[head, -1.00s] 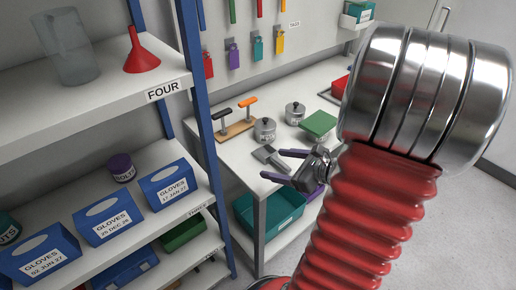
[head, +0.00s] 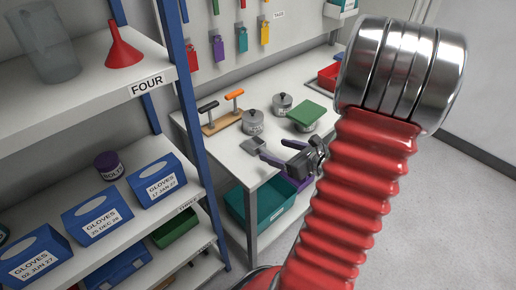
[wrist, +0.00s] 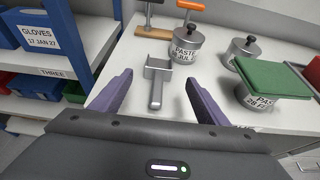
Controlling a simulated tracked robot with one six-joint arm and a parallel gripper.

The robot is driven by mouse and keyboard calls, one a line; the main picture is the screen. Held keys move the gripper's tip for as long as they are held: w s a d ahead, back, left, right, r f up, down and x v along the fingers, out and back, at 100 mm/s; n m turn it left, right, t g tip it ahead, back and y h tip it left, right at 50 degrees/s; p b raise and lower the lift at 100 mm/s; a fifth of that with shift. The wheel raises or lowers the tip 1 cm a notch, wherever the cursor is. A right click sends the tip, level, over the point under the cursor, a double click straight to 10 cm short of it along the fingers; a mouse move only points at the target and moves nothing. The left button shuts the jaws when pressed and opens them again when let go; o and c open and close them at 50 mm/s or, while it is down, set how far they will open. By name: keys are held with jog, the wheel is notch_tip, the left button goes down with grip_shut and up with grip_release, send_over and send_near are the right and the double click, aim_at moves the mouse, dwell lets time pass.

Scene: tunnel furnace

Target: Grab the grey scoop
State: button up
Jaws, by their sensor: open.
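The grey scoop (wrist: 157,80) lies on the white worktop, its handle toward me, its flat square head facing the paste jars. In the head view the scoop (head: 252,146) shows near the worktop's left front part, its handle partly hidden by my gripper. My gripper (wrist: 157,95) is open, with purple fingers on either side of the scoop's handle in the wrist view and not touching it. In the head view my gripper (head: 266,149) is at the worktop's front edge; its height above the top is hard to tell.
A wooden rack with black and orange handles (head: 220,118) is at the left. A shelf with blue glove boxes (head: 157,180) borders the left side.

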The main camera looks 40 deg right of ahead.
aim_at(267, 151)
jog(key=shift+x, duration=2.6)
jog(key=shift+w+f, duration=0.1)
jog(key=shift+x, duration=2.5)
jog(key=c, duration=1.2)
